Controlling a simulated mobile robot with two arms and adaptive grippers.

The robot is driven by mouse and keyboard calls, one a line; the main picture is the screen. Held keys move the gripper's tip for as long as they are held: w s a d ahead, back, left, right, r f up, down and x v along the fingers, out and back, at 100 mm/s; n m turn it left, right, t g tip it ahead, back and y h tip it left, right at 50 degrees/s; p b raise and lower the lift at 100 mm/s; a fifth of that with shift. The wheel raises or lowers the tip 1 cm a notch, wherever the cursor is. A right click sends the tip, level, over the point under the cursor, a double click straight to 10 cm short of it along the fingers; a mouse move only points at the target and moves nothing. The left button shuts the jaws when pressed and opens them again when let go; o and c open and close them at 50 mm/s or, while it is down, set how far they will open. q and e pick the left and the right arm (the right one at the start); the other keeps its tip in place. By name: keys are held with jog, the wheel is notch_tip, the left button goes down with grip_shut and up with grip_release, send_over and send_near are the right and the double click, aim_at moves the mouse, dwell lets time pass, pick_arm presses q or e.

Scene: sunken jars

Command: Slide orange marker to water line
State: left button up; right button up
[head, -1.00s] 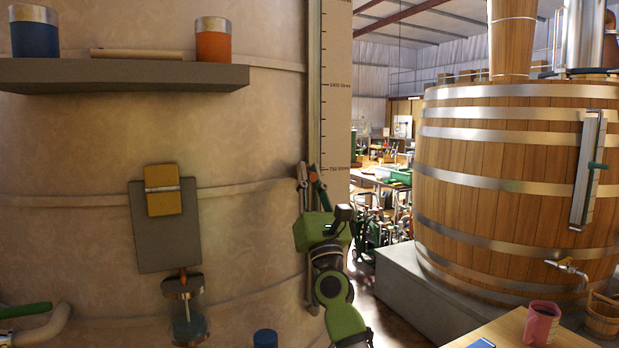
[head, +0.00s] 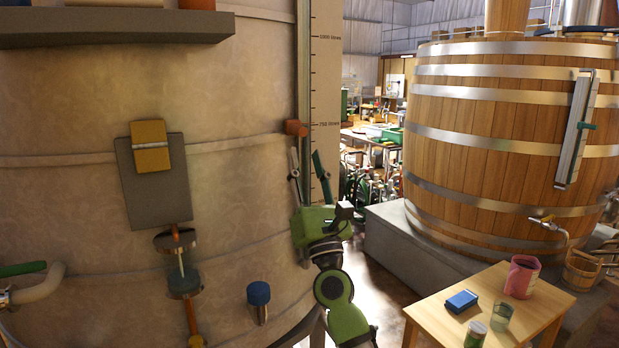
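The orange marker (head: 295,128) sits on the narrow vertical rail at the left edge of the scale board (head: 325,80), close to the height of the 750 litres mark. My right gripper (head: 306,160) is just below the marker. Its two fingers point up and are spread apart, with nothing seen between them. The large pale vat (head: 80,200) fills the left. A small glass cylinder (head: 180,262) on its front appears to hold some liquid, but I cannot read a clear water line there. My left gripper is not in view.
A grey shelf (head: 110,30) juts from the vat at upper left. A grey plate with a yellow block (head: 150,150) and a blue-capped fitting (head: 259,295) are on its front. A wooden table (head: 535,308) with a pink mug (head: 521,276) stands at lower right.

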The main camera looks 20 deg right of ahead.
jog(key=v, duration=0.3)
jog(key=shift+s+f, duration=0.25)
jog(key=shift+s, duration=0.05)
